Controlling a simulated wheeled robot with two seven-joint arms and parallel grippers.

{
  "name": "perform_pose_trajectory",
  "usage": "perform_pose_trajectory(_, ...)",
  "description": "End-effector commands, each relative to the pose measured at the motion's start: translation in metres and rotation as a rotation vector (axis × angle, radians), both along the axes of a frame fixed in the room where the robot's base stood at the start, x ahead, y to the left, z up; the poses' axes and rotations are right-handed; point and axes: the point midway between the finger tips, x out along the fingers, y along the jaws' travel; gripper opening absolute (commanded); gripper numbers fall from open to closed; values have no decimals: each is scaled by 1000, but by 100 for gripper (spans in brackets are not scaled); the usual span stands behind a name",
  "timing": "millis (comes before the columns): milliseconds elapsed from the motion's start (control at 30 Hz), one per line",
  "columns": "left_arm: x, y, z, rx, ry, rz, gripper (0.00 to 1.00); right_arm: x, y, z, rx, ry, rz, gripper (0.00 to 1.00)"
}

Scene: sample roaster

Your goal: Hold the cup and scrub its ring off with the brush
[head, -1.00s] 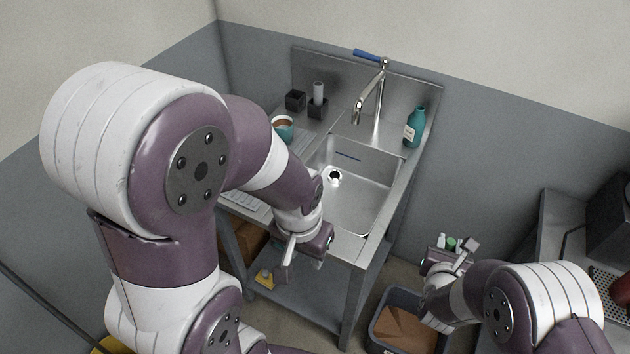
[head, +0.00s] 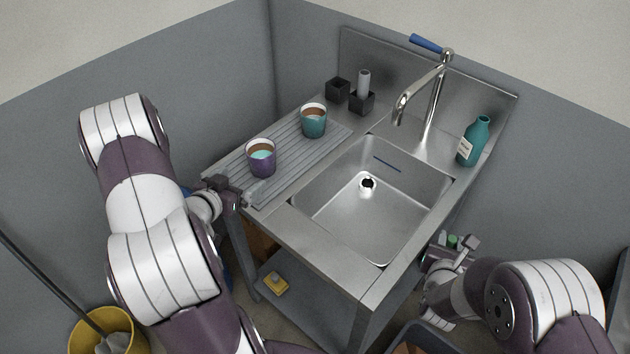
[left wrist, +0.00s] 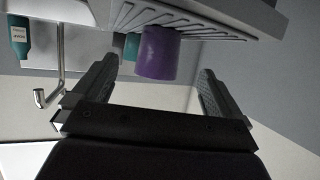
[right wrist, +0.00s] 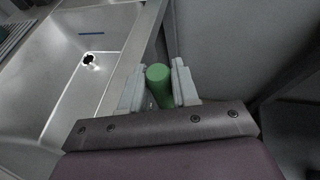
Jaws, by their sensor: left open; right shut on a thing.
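A purple cup (head: 262,160) stands upright on the ribbed drainboard, brown inside with a pale teal patch. A teal cup (head: 313,121) stands behind it, also brown inside. My left gripper (head: 250,193) is open and empty at the drainboard's front left edge, just short of the purple cup. In the left wrist view the purple cup (left wrist: 157,55) shows between and beyond the spread fingers, not touching them. My right gripper (head: 462,246) is shut on a green cylinder (right wrist: 158,82), seemingly the brush's handle, right of the sink. The bristles are hidden.
The empty steel sink (head: 350,205) lies between my grippers. A faucet (head: 432,95) rises behind it, with a teal bottle (head: 474,142) at right. Black holders (head: 362,103) stand at the back. A yellow bucket (head: 100,330) is on the floor at left.

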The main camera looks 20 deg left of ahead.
Motion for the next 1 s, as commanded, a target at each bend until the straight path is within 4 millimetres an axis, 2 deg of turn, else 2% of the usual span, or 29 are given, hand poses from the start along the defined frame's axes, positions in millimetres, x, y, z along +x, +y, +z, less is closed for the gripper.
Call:
perform_pose_trajectory(200,49,0,-20,0,3,-4,100,0,0,1,0,-1,0,0)
perform_pose_trajectory(400,82,1,-33,1,2,-3,100,0,0,2,0,-1,0,0)
perform_pose_trajectory(533,91,2,-37,1,2,1,100,0,0,2,0,-1,0,0)
perform_pose_trajectory(767,93,2,-37,1,3,1,100,0,0,1,0,-1,0,0)
perform_pose_trajectory(800,92,2,-37,1,3,1,96,0,0,2,0,-1,0,0)
perform_pose_trajectory(867,92,2,-37,1,3,1,77,0,0,2,0,-1,0,0)
perform_pose_trajectory(1000,92,2,-37,1,3,1,31,0,0,1,0,-1,0,0)
